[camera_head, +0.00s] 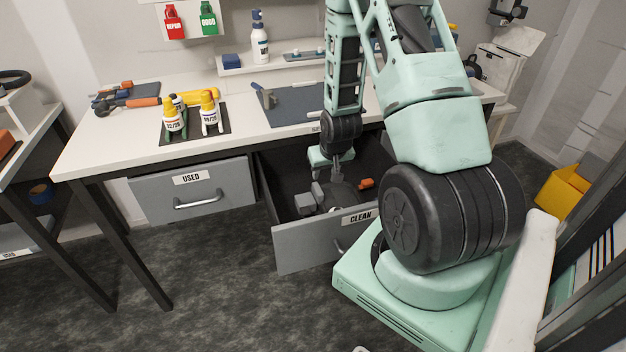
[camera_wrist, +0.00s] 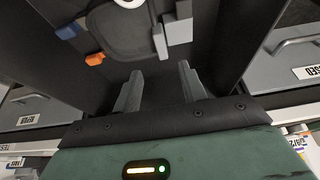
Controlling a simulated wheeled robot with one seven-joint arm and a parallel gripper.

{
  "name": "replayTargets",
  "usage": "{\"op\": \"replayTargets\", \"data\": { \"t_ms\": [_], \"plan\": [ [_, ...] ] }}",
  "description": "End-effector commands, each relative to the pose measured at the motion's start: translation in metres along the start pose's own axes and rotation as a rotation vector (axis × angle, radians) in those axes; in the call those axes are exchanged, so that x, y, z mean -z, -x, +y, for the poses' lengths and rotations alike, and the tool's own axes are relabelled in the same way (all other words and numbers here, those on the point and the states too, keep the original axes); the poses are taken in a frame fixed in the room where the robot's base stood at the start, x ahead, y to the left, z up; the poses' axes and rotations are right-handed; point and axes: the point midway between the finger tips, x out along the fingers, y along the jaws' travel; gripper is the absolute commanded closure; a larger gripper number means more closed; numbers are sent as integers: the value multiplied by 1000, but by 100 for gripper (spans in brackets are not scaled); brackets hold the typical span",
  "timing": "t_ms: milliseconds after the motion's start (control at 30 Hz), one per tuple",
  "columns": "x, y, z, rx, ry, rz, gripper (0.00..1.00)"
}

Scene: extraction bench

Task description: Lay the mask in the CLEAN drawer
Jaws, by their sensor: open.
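The CLEAN drawer (camera_head: 318,245) is pulled open under the bench. The mask (camera_head: 342,194), dark with light grey box-like parts, lies inside it. My gripper (camera_head: 338,176) points down into the drawer, over the mask, and partly covers it. In the wrist view the mask (camera_wrist: 130,35) lies beyond the open fingers (camera_wrist: 160,75), with one grey part near their tips. Nothing shows between the fingers. Whether a finger touches the mask is unclear.
A small orange piece (camera_head: 366,183) lies in the drawer to the right of the mask; a blue piece (camera_wrist: 68,30) shows near it in the wrist view. The USED drawer (camera_head: 192,190) is shut at left. Bottles (camera_head: 210,113) stand on the bench (camera_head: 110,140) above.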

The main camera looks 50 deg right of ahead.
Motion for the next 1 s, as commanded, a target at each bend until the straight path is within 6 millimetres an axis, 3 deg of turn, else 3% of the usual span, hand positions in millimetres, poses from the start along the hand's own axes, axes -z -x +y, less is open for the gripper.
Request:
{"op": "replayTargets", "data": {
  "t_ms": [167,267,367,467,600,700,833,1000],
  "plan": [
    [1,4,-5,5,8,-1,58],
    [4,16,-31,32,51,-12,58],
    [3,42,-83,85,144,-38,58],
    [-12,82,-147,149,275,-82,58],
    [-55,145,-221,225,477,-151,58],
    [-97,192,-257,265,630,-199,58],
    [-158,251,-282,298,836,-255,58],
    [-223,308,-281,307,1059,-308,58]
  ]
}}
